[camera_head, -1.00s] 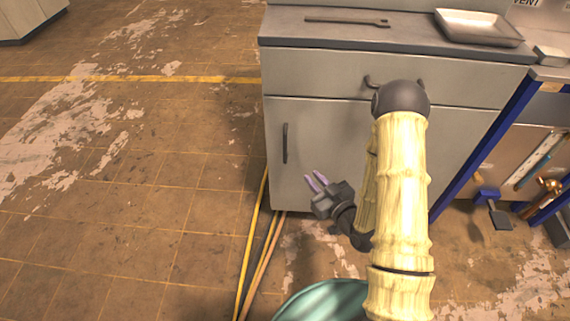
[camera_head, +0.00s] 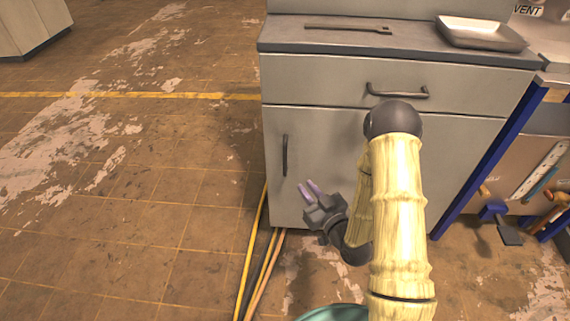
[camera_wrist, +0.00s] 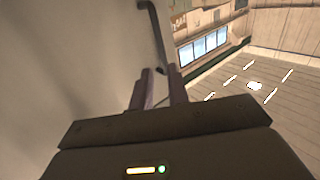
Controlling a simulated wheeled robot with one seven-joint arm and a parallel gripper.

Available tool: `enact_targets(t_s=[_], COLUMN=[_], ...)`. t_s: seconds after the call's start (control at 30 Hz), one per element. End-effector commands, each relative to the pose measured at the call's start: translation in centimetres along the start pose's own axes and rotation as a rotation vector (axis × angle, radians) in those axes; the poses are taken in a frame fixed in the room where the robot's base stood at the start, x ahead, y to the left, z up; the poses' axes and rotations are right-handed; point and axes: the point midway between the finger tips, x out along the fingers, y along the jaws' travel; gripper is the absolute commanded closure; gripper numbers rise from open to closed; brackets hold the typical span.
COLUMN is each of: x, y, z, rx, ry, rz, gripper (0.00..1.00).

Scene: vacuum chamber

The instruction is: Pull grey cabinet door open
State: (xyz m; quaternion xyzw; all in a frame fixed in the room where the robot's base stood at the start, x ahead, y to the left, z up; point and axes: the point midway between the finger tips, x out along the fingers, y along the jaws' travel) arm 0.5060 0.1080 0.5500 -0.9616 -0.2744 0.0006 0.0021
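The grey cabinet door (camera_head: 318,150) is shut, below a drawer with a dark horizontal handle. The door's dark vertical handle (camera_head: 285,156) is near its left edge. My gripper (camera_head: 309,188) is open, with two purple fingers, to the lower right of that handle and apart from it. In the wrist view the fingers (camera_wrist: 160,90) point toward the door handle (camera_wrist: 158,35), which runs down from the top, with nothing held. The door surface (camera_wrist: 70,70) fills the left of that view.
A drawer (camera_head: 330,80) sits above the door. A wrench (camera_head: 348,29) and a metal tray (camera_head: 480,33) lie on the countertop. Yellow and orange cables (camera_head: 258,265) run along the floor at the cabinet's lower left. The floor to the left (camera_head: 150,200) is open.

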Motion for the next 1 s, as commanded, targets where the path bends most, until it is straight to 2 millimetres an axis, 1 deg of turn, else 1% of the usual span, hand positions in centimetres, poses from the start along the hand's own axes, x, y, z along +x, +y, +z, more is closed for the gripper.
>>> enact_targets(t_s=[0.03,0.1,0.63,0.7,0.8,1.0], x=[1.0,2.3,11.4,12.3,13.1,13.3], y=[-0.1,-0.1,0.0,0.0,0.0,0.0], z=[0.0,-0.1,0.0,0.0,-0.1,-0.1], rx=[-0.003,-0.002,-0.001,-0.001,0.001,0.001], ry=[0.004,0.005,0.004,0.003,0.002,0.0], rz=[-0.002,-0.002,0.0,0.0,0.0,0.001], gripper=[0.83,0.83,0.83,0.83,0.83,0.83])
